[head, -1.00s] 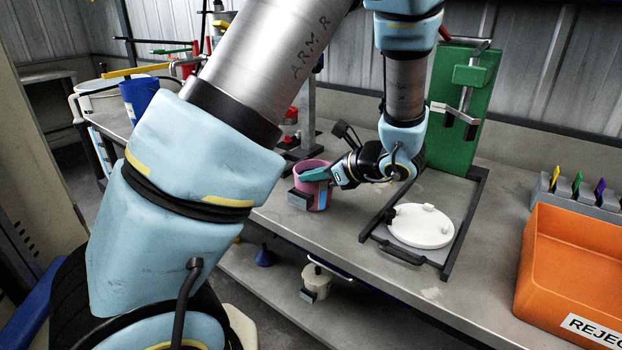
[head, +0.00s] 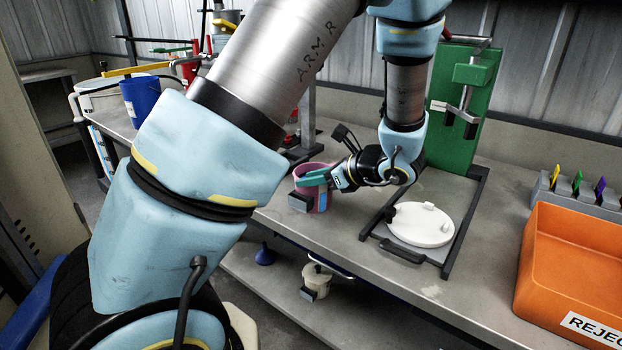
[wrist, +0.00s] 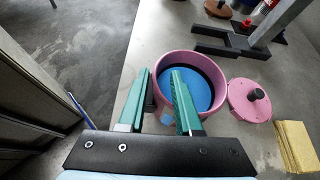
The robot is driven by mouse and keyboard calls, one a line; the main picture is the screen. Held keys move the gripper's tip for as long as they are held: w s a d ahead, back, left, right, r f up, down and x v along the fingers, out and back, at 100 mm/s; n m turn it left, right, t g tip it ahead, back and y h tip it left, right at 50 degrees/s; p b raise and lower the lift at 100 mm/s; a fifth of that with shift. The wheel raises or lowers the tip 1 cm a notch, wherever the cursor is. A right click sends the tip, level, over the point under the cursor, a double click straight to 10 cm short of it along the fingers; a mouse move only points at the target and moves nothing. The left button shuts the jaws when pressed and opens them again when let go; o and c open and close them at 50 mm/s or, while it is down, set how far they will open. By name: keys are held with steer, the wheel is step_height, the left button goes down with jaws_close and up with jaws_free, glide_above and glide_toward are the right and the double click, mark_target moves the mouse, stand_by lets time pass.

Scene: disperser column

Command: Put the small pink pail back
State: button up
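The small pink pail (head: 322,201) stands upright on the grey bench near its front edge, with blue contents showing inside in the wrist view (wrist: 190,60). A grey block and a light blue label show on its outside. My gripper (head: 313,177) has green fingers and reaches the pail from the right in the head view. In the wrist view my gripper (wrist: 158,102) straddles the pail's near-left wall, one finger outside and one over the inside. The fingers are apart, with gaps beside the wall. The fingertips' depth is hard to judge.
A pink lid with a black knob (wrist: 250,100) and a yellow sponge-like block (wrist: 296,146) lie beside the pail. A white disc (head: 420,226) sits in a dark frame before a green stand (head: 462,110). An orange reject bin (head: 570,270) is at the right.

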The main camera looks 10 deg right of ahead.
steer(key=b+v, duration=0.2)
steer(key=v, duration=1)
steer(key=s+a+f+n+g+h, duration=0.1)
steer(key=a+f+n+g+h, duration=0.1)
steer(key=a+n, duration=1)
steer(key=a+f+n+g+h, duration=0.3)
steer(key=a+n+g+h, duration=0.2)
steer(key=a+n, duration=0.7)
steer(key=shift+s+a+f+n+h, duration=0.25)
steer(key=shift+s+n+h, duration=0.15)
steer(key=shift+n+h, duration=0.4)
step_height(320, 180, up, 3)
steer(key=p, duration=0.3)
